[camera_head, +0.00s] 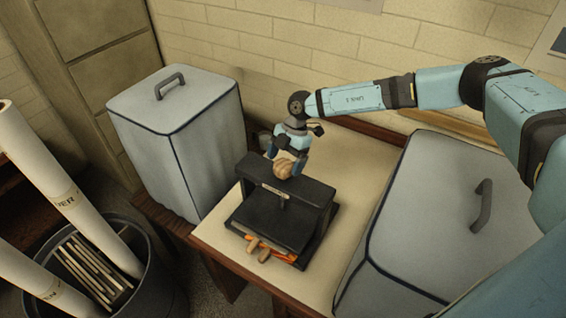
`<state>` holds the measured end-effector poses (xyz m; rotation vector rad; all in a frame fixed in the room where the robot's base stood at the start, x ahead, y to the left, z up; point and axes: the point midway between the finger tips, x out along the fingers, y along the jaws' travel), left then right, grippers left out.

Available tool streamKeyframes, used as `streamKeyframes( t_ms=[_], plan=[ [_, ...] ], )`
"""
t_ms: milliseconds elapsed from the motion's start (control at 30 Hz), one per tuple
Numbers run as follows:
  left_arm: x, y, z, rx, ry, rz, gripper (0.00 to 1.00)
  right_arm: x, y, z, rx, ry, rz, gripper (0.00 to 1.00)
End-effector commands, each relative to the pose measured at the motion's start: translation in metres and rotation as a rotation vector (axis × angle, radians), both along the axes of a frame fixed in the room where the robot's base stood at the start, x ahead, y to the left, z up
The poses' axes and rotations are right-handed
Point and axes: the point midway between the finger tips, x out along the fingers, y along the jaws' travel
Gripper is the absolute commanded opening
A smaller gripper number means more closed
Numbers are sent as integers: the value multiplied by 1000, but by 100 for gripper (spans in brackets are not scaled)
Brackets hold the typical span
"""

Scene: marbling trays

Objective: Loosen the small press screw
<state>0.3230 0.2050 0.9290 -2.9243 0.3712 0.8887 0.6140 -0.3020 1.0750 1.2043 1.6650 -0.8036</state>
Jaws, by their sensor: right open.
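A small black press (318,191) stands on the table, with a dark upright frame and a flat plate below its top beam. A wooden knob (283,169) sits at the top of the press screw (283,203), and the thin screw shows in front of the beam. My right gripper (285,163) points down at the knob from above, its open fingers on either side of it. Whether the fingers touch the knob, I cannot tell. Orange material and two wooden pieces (259,250) stick out under the front of the press. My left gripper is not in view.
A covered grey box (180,110) with a handle stands left of the press, and another (430,215) stands right of it. A dark bin (135,285) with rolls and sticks is at lower left. Bare tabletop (355,170) shows behind and right of the press.

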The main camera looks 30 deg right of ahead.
Motion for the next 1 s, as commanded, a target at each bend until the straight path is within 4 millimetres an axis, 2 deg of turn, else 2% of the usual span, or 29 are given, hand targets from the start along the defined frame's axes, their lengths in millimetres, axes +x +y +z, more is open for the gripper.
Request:
streamKeyframes(
  t_ms=[200,500,533,567,733,1000],
  plan=[
    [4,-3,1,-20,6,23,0,-2,7,-18,0,0,-1,88],
    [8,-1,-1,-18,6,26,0,-2,8,-21,0,-1,0,88],
    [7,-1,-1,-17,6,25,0,-2,8,-21,0,-1,0,86],
    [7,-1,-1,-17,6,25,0,-2,8,-21,0,-1,0,79],
    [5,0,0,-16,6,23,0,-2,8,-21,0,-1,0,40],
    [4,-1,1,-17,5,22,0,-3,8,-21,0,0,17,39]
  ],
)
